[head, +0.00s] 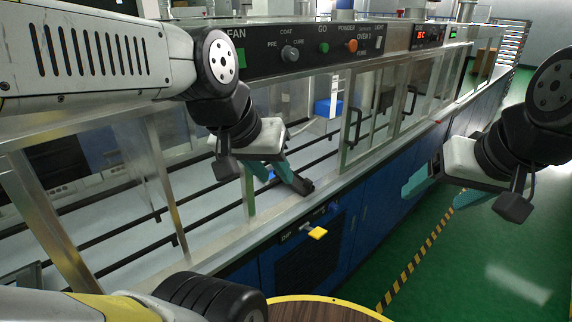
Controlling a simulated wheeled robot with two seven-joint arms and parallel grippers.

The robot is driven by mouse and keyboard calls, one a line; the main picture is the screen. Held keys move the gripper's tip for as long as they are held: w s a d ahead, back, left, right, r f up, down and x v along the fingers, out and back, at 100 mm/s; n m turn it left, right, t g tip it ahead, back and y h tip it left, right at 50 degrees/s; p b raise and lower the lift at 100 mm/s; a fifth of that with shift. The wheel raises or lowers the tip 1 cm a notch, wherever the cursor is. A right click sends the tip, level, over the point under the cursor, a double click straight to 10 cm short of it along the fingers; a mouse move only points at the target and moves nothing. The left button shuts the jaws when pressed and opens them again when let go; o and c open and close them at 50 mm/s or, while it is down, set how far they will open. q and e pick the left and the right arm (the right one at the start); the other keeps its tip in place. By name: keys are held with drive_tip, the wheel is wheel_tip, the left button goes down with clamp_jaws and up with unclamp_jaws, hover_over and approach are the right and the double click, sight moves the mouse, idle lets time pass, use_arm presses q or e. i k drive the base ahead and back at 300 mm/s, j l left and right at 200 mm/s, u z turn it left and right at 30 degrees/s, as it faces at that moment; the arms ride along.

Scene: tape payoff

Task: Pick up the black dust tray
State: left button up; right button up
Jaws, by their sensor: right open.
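I cannot make out a black dust tray for certain in the head view. My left gripper (275,190) hangs at the front edge of the long bench, its teal fingers spread apart. A small dark piece (304,186) shows at the tip of its right-hand finger; I cannot tell whether it is part of the finger. My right gripper (438,192) is open over the green floor, to the right of the bench's blue front, and nothing shows between its fingers.
The long bench has a control panel (262,62), glass doors with metal frames (347,130) and blue lower cabinets (372,205). A yellow piece (318,233) sticks out above a dark grille (308,262). A round wooden top (315,311) is at the bottom. Green floor (480,265) is clear.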

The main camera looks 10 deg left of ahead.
sight(304, 187)
drive_tip(key=l+u, duration=0.2)
drive_tip(key=u, duration=0.2)
drive_tip(key=l+u, duration=0.15)
drive_tip(key=u, duration=0.3)
drive_tip(key=l+u, duration=0.15)
drive_tip(key=u, duration=0.25)
drive_tip(key=k, duration=0.05)
